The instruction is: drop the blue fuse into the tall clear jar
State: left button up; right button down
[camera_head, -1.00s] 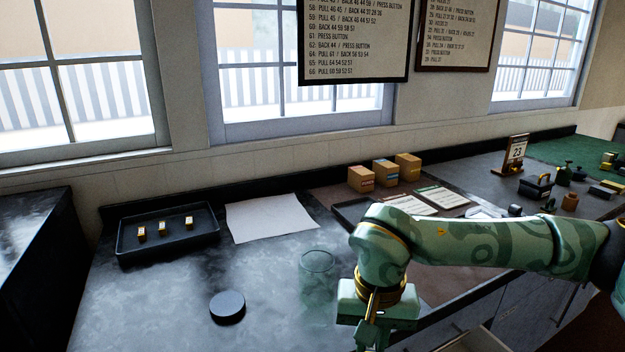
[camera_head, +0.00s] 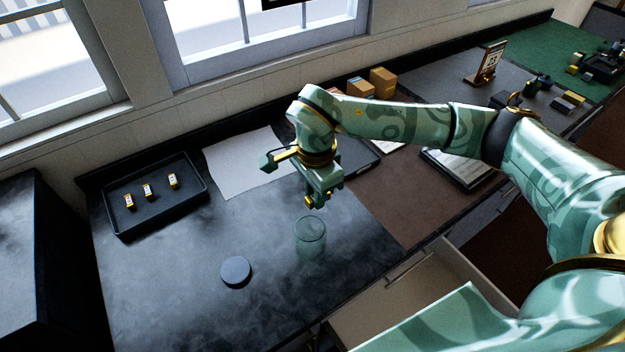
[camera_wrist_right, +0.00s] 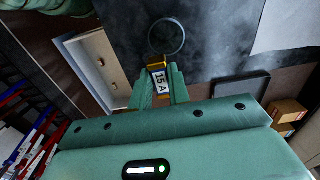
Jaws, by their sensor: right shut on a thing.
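The fuse hangs from the fingertips. The tall clear jar (camera_head: 310,238) stands on the dark worktop with its mouth open. In the head view the gripper is above and just behind the jar's rim. In the right wrist view the round rim, which looks like the jar's (camera_wrist_right: 166,22), lies just beyond the fuse. My left gripper is not in view.
A round dark lid (camera_head: 236,271) lies left of the jar. A black tray (camera_head: 196,208) with three gold-ended fuses is at the left. A white sheet (camera_head: 232,166) lies behind, with cardboard boxes (camera_head: 382,82) at the back. An open drawer (camera_head: 385,300) is below the front edge.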

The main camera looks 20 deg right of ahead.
notch_tip(320, 180, down, 5)
jog(key=b, duration=0.3)
jog(key=shift+b, duration=0.35)
jog(key=c, duration=1.3)
grip_release()
jog(key=shift+o, duration=0.2)
notch_tip(320, 180, up, 16)
jog(key=shift+r, duration=0.2)
